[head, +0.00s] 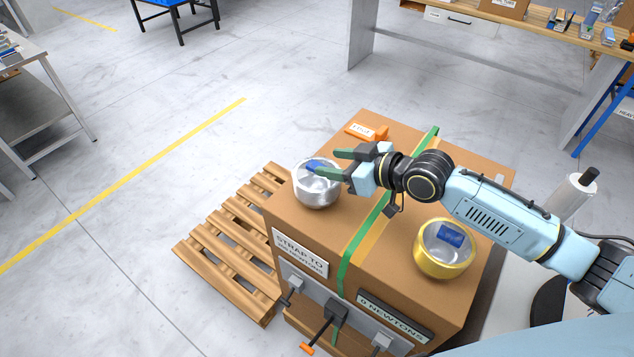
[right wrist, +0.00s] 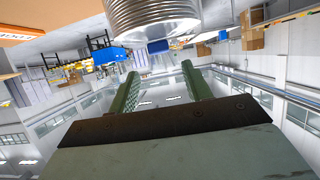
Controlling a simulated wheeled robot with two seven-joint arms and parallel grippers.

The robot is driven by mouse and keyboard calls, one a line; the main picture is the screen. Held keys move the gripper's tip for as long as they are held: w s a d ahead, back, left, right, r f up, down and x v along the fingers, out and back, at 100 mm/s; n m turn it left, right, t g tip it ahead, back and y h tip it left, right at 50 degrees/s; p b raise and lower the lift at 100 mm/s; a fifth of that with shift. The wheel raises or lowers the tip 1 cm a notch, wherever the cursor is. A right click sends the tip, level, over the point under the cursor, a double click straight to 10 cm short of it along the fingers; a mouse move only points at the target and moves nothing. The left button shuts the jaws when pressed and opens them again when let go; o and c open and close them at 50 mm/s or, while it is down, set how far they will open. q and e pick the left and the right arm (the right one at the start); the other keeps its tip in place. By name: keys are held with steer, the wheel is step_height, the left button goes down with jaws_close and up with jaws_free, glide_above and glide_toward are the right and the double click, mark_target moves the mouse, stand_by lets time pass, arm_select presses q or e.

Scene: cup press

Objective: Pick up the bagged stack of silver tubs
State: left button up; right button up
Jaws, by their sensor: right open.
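The bagged stack of silver tubs (head: 318,192) stands upright near the left edge of the cardboard box top, with a blue patch at its top. In the right wrist view its ribbed silver side (right wrist: 150,12) shows at the top edge, beyond the fingertips. My right gripper (head: 324,162) reaches in from the right with green fingers spread open. In the head view one finger overlaps the tubs' upper rim and hides part of it. In the wrist view nothing sits between the fingers (right wrist: 160,78). I cannot tell whether a finger touches the bag. My left gripper is not in view.
A gold tub (head: 430,262) with a blue label stands on the box (head: 390,285), right of a green strap (head: 352,250). An orange block (head: 367,131) lies at the back. A wooden pallet (head: 222,250) lies to the left. A white roll (head: 573,195) stands at right.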

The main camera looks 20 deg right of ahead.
mark_target(324, 164)
steer(key=x, duration=0.5)
steer(key=shift+s+a+f, duration=0.1)
steer(key=shift+f, duration=0.25)
jaws_close()
